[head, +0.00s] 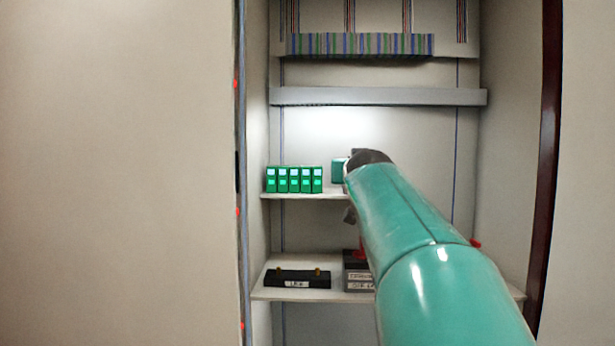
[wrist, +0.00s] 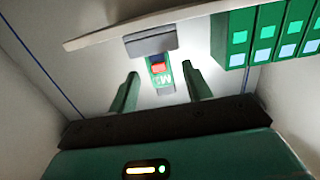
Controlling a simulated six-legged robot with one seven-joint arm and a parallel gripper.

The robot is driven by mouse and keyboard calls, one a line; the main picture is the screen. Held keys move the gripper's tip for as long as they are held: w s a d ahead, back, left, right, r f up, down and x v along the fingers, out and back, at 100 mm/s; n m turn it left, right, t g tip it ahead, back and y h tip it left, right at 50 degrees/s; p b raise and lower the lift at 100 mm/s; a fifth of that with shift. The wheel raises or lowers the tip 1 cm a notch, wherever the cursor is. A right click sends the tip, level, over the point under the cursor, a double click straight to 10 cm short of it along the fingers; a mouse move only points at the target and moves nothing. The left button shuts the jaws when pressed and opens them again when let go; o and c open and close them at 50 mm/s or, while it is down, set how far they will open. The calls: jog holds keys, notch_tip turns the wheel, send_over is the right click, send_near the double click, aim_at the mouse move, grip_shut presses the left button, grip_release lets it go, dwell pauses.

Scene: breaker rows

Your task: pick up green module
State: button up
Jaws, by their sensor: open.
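In the wrist view a green module (wrist: 161,84) with a red patch and white lettering stands against a grey block (wrist: 150,44) by the shelf edge. My gripper (wrist: 160,69) is open, with one finger on each side of the module in the picture. A gap shows between each finger and the module, and I cannot tell whether the fingertips reach its depth. In the head view my arm hides most of the gripper. A small teal block (head: 338,171) shows beside the arm's end; I cannot tell whether it is the module or part of my gripper.
A row of several green modules (head: 293,179) stands left on the upper shelf (head: 305,196). The lower shelf (head: 262,293) holds a black labelled tray (head: 297,280) and a dark labelled box (head: 357,272). Cabinet walls close in both sides. A grey rail (head: 380,97) crosses above.

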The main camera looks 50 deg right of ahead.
jog(key=shift+w+d, duration=0.15)
jog(key=shift+d, duration=0.15)
jog(key=shift+w+d+f, duration=0.15)
jog(key=shift+w+d, duration=0.5)
jog(key=shift+w, duration=0.3)
jog(key=shift+w+d, duration=0.2)
jog(key=shift+d, duration=0.35)
jog(key=shift+w+d, duration=0.35)
jog(key=shift+w, duration=0.05)
jog(key=shift+w, duration=0.1)
grip_shut()
